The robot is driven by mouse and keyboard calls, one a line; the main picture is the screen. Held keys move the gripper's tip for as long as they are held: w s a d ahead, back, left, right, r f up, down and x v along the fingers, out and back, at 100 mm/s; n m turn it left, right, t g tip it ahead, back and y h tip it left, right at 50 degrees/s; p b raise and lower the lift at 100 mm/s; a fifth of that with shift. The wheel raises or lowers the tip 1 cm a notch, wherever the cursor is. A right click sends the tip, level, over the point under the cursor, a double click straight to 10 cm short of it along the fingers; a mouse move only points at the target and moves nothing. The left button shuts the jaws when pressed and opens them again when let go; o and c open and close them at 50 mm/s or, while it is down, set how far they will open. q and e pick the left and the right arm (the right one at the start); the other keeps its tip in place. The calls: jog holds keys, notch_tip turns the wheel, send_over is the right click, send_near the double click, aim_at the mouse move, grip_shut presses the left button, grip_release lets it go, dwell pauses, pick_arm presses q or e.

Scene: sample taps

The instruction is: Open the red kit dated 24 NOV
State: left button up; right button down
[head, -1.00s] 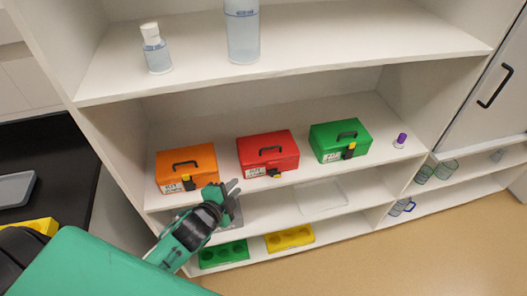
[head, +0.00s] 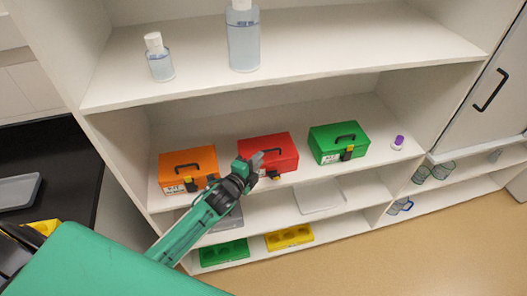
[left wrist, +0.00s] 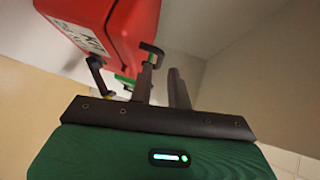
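The red kit (head: 284,146), a box with a black handle on its lid and a yellow and black latch at its front, stands on the middle shelf between an orange and a green kit. Its lid is closed. In the left wrist view the red kit (left wrist: 115,28) fills the upper left, with part of a white label; its date is not readable. My left gripper (head: 261,166) is in front of the red kit's left front, close to it, partly hiding the label. In the left wrist view its fingers (left wrist: 164,82) are apart with nothing clearly between them.
An orange kit (head: 190,164) stands left and a green kit (head: 339,139) right on the same shelf. A purple-capped item (head: 398,142) stands further right. Bottles (head: 243,40) stand on the shelf above. Green (head: 224,252) and yellow (head: 289,237) racks lie below.

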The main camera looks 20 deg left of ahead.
aim_at(268, 147)
pick_arm(q)
jog(key=shift+p+x, duration=0.4)
jog(key=shift+x, duration=1.6)
grip_shut()
